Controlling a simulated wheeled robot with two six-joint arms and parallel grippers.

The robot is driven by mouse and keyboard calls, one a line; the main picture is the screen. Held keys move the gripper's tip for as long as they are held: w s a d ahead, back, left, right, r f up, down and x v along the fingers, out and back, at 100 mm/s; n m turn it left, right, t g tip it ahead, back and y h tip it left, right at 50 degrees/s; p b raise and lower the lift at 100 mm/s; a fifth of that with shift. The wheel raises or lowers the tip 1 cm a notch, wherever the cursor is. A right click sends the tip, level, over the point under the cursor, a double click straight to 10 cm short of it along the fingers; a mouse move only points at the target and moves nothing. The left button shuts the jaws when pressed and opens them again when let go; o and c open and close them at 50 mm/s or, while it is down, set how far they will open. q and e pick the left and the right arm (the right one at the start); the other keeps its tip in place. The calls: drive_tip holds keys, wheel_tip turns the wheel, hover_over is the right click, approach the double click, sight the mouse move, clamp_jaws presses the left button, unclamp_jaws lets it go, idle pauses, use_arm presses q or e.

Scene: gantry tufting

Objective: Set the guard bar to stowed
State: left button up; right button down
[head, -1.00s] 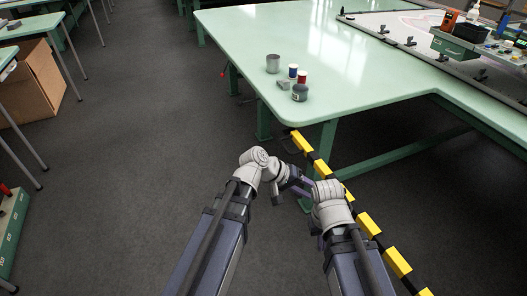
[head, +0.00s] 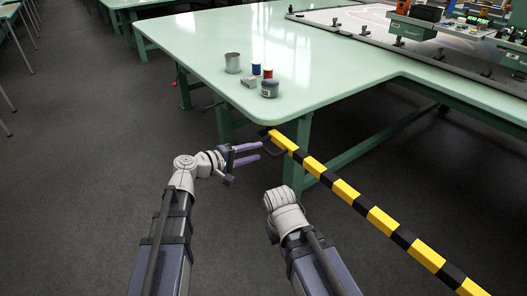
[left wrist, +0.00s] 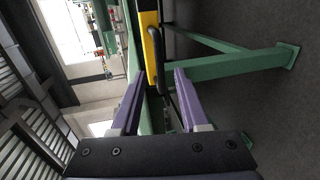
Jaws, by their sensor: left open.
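The guard bar (head: 343,190) is a long yellow and black striped bar. It slants from the corner of the green table down to the lower right in the head view. A dark loop handle (head: 273,149) sits near its far end. My left gripper (head: 261,152) is open, its purple fingers pointing right at the handle, with nothing visibly held. In the left wrist view the bar's yellow end (left wrist: 152,50) and the dark handle (left wrist: 159,65) show ahead, between the lines of the open fingers (left wrist: 157,85). My right arm shows, but its gripper is hidden.
The green table (head: 220,30) stands ahead, with a grey tin (head: 232,63), spools (head: 256,69) and a dark jar (head: 269,88) near its corner. A frame machine (head: 400,30) stands at the back right. The dark floor (head: 80,180) at left is clear.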

sight(265, 150)
use_arm(q)
drive_tip(key=shift+b+x, duration=0.4)
drive_tip(key=shift+x, duration=1.95)
clamp_jaws()
